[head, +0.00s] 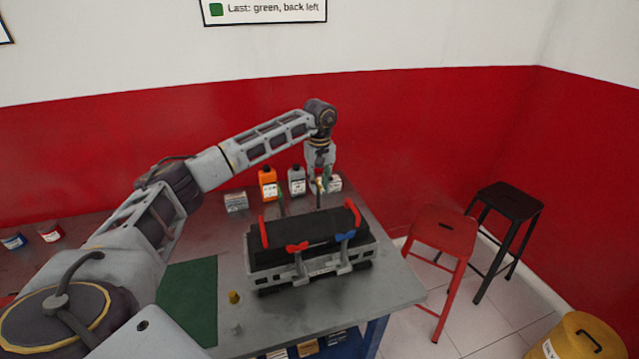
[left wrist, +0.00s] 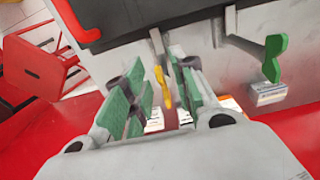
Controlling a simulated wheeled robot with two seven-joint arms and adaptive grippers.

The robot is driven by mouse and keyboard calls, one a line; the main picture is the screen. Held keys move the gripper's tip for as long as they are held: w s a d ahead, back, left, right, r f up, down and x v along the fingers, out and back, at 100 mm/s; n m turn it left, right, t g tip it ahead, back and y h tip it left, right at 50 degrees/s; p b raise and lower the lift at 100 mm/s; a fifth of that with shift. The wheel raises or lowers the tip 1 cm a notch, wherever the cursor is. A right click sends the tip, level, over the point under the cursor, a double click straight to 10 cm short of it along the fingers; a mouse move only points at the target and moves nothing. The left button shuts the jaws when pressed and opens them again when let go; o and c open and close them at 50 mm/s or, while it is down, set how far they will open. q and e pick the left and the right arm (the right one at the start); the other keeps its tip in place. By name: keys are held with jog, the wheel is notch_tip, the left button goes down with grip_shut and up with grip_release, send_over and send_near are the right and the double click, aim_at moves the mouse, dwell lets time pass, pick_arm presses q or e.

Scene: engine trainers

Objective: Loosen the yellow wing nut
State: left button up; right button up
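The engine trainer (head: 310,265) stands on the table with a long black cover on top. The yellow wing nut (left wrist: 163,88) is at its back side, seen nearly edge-on in the left wrist view. My left gripper (left wrist: 164,98) has its green-padded fingers apart, one on each side of the yellow wing nut, with gaps visible; I cannot tell if either touches. In the head view the left gripper (head: 321,186) points down behind the trainer's back right. A green wing nut (left wrist: 273,58) is at the back left, a red one (head: 297,247) and a blue one (head: 345,236) at the front. My right gripper is out of view.
Orange (head: 267,183) and grey (head: 297,180) bottles and small boxes (head: 236,201) stand behind the trainer, close to the gripper. A green mat (head: 190,300) lies at left. Red (head: 440,235) and black (head: 510,205) stools stand right. A wall sign (head: 265,8) reads "Last: green, back left".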

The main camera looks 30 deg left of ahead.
pick_arm(q)
jog(key=shift+c, duration=0.3)
jog(key=c, duration=0.5)
grip_shut()
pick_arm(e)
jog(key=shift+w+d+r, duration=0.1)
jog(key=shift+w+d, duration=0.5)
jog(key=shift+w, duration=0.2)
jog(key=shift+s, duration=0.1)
